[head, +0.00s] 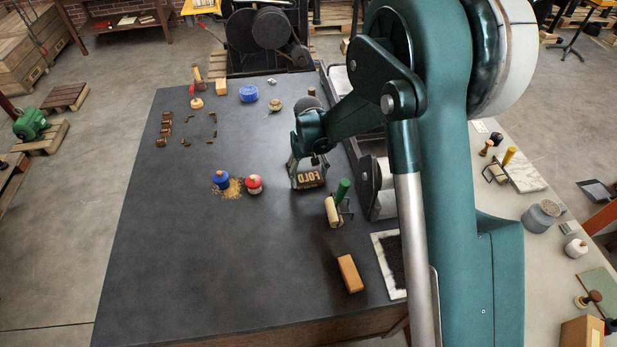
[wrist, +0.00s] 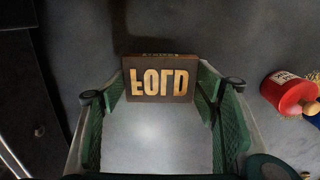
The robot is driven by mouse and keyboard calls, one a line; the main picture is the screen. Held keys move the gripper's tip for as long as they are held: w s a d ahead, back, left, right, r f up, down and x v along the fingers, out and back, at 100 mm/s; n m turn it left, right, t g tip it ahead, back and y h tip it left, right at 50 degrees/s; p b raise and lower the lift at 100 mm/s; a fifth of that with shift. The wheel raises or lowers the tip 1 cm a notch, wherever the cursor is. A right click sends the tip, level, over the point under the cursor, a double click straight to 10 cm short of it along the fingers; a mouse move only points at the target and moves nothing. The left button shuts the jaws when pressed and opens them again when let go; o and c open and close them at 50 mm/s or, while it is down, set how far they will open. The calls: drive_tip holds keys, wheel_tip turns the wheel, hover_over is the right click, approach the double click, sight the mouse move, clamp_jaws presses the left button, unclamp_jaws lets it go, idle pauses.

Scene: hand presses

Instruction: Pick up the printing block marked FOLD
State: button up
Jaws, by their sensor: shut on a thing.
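The printing block marked FOLD (head: 309,179) is a dark brown block with pale raised letters. In the head view it is between the fingers of my gripper (head: 308,176), right of the middle of the dark table.
A red-topped pot (head: 254,184) and a blue one (head: 221,180) stand to the left. A green-handled roller (head: 336,205) is close at the lower right, with a wooden block (head: 350,273) beyond it. A black press (head: 376,188) stands right. The dark table (head: 200,270) is clear at front left.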

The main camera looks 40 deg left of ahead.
sight(309, 177)
wheel_tip(309, 177, up, 9)
drive_tip(key=shift+r+b, duration=0.2)
drive_tip(key=shift+b, duration=0.1)
